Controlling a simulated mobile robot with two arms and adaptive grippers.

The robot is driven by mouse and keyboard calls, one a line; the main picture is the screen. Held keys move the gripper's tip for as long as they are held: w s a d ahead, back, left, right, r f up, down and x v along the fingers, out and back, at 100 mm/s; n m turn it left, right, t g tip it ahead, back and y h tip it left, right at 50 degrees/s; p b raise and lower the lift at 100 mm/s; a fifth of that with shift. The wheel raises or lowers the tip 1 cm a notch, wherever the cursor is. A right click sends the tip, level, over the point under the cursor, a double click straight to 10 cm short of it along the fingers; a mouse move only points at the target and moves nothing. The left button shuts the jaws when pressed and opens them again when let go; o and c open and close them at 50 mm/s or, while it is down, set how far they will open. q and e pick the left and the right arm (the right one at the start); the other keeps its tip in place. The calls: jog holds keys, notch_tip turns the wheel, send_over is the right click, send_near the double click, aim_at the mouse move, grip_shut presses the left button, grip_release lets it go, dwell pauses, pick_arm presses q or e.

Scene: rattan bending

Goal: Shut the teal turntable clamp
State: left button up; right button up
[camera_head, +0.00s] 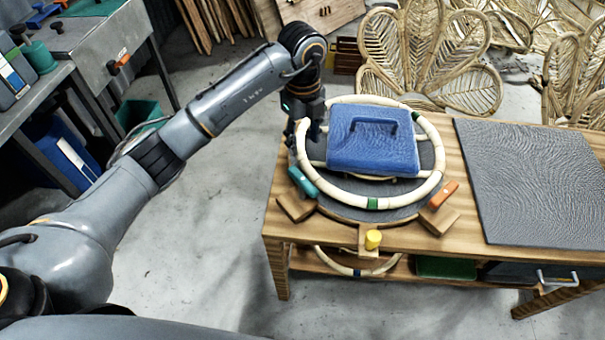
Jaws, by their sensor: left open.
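The teal clamp (303,182) sits at the front left of the round dark turntable (405,212), by the rattan ring (345,189). Its handle slants along the ring's outer edge. I cannot tell from this view whether it is latched. My left gripper (306,135) points down at the ring's left side, behind the teal clamp and apart from its handle. It is open; its fingertips are small and dark here, and nothing shows between them. My right gripper is out of view.
An orange clamp (443,195) stands at front right, and a yellow knob (373,239) at the front. A grey mat (535,180) covers the table's right. Rattan chairs (425,50) stand behind.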

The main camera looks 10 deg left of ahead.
aim_at(303, 179)
pick_arm(q)
notch_tip(303, 179, down, 12)
jog(key=p, duration=0.3)
jog(key=shift+s+a+f, duration=0.1)
jog(key=shift+f, duration=0.8)
grip_shut()
